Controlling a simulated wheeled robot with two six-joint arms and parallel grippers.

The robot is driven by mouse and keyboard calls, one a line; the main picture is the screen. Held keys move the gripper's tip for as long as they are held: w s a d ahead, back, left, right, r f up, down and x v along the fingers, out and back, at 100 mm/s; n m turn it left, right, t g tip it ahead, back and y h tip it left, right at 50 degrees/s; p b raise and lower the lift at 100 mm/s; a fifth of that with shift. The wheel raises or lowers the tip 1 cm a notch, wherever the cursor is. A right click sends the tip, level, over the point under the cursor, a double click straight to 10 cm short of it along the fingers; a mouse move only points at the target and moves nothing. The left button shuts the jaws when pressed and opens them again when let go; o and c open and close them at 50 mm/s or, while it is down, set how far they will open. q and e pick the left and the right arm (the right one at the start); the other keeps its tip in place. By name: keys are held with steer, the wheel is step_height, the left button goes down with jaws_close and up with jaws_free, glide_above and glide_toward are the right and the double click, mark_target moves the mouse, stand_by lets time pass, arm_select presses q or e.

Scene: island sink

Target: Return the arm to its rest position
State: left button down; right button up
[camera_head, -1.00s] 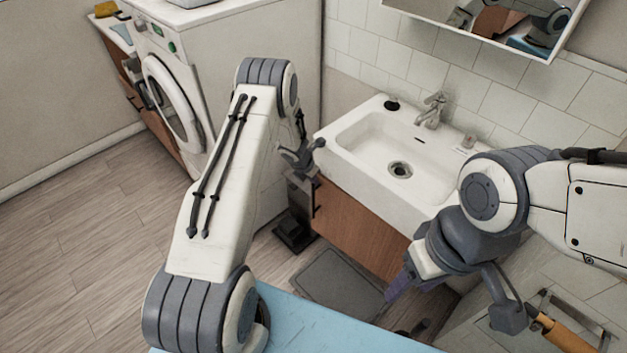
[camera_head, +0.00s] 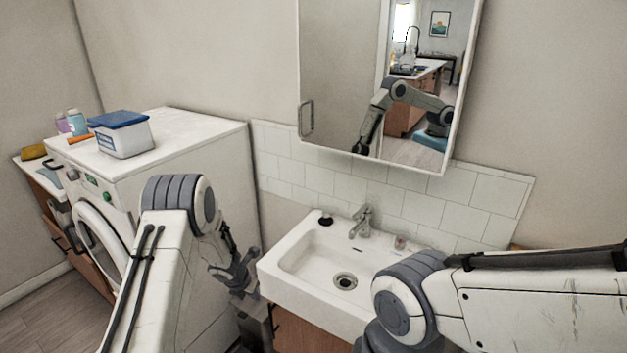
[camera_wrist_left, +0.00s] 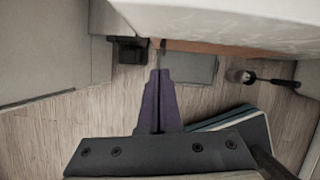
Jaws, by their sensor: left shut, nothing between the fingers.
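My left arm (camera_head: 165,265) comes in from the lower left in the head view. Its wrist hangs down between the washing machine and the sink, with the fingertips not clear to see there. In the left wrist view my left gripper (camera_wrist_left: 159,74) has its two purple fingers together with nothing between them, pointing toward the floor area by the sink cabinet. My right arm (camera_head: 520,300) reaches in from the right edge in front of the sink. Its gripper is below the picture and hidden.
The white sink (camera_head: 300,262) with a faucet (camera_head: 361,222) stands between my arms. The washing machine (camera_head: 215,150) at left carries a blue-lidded box (camera_head: 125,140). A mirror cabinet (camera_head: 340,75) hangs above. A grey mat (camera_wrist_left: 190,68) lies on the wood floor (camera_wrist_left: 60,130).

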arm_select(q)
steer(key=s+d+r+n+y, duration=0.1)
steer(key=s+d+r+n, duration=0.1)
steer(key=d+r+n, duration=0.4)
steer(key=s+d+r+n+t+y, duration=0.1)
steer(key=s+r+n, duration=0.1)
steer(key=r+n, duration=0.35)
steer(key=s+d+r+n+y, duration=0.15)
steer(key=d+r+n, duration=0.25)
steer(key=r, duration=0.4)
steer(key=s+d+r+n+g+h, duration=0.1)
steer(key=s+n, duration=0.4)
steer(key=s, duration=0.5)
steer(key=s+d+r+n+g+h, duration=0.1)
steer(key=s+d+r+n, duration=0.3)
steer(key=s, duration=0.7)
steer(key=s+d+r+n+g+h, duration=0.1)
steer(key=s+d+r+n+g, duration=0.1)
steer(key=s+n, duration=0.5)
steer(key=s+g, duration=0.1)
steer(key=s, duration=0.3)
steer(key=shift+s+d+r, duration=0.2)
steer(key=shift+d+r, duration=0.05)
steer(key=shift+d, duration=0.05)
steer(key=shift+n, duration=0.25)
